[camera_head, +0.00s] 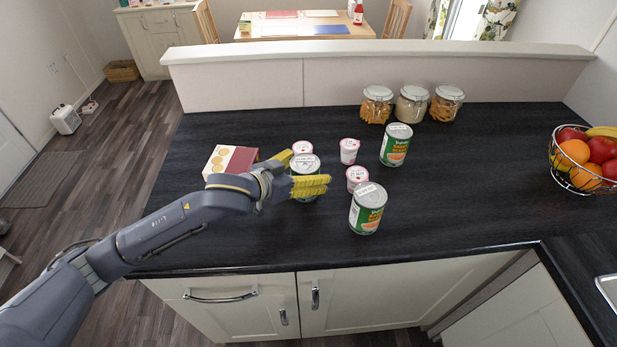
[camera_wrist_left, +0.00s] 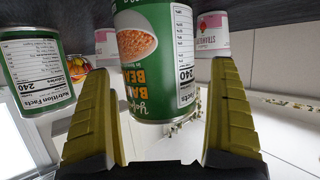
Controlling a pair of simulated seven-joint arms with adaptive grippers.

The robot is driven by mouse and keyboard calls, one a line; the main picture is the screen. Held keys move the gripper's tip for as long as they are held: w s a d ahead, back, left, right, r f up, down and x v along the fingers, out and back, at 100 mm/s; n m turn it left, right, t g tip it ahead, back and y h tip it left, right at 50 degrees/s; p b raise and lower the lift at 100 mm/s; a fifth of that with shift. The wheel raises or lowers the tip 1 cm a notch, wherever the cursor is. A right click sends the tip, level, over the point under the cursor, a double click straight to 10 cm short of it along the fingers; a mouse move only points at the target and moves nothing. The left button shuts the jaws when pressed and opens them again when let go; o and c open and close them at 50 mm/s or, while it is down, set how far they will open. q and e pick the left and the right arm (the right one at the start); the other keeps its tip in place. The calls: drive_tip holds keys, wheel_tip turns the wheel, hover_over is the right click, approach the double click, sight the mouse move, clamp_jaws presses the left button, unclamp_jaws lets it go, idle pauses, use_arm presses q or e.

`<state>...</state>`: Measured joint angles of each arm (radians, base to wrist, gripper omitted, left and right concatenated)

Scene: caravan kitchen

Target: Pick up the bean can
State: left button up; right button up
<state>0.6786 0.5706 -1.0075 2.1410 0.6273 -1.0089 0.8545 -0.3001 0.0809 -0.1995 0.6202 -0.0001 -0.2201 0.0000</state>
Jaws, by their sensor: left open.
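A green bean can (camera_head: 305,162) with a white-labelled lid stands upright on the dark counter, its lower part hidden by my left gripper (camera_head: 307,171). In the left wrist view the bean can (camera_wrist_left: 157,62) shows its bean picture and lettering, framed between the two yellow fingers. My left gripper is open, with one finger on either side of the can and gaps visible; I cannot tell how deep the can is between them. Two similar green cans stand to the right, one nearer the front (camera_head: 367,209) and one farther back (camera_head: 396,146). My right gripper is not seen.
Small white-and-pink pots stand close by: one behind the can (camera_head: 302,147), two to its right (camera_head: 349,151) (camera_head: 356,177). A red-and-cream box (camera_head: 229,161) lies left. Glass jars (camera_head: 412,104) line the back ledge. A fruit bowl (camera_head: 583,176) stands far right; the counter before it is clear.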

use_arm(q)
drive_tip(key=c, duration=1.5)
drive_tip(key=shift+r, duration=0.1)
drive_tip(key=shift+c, duration=0.8)
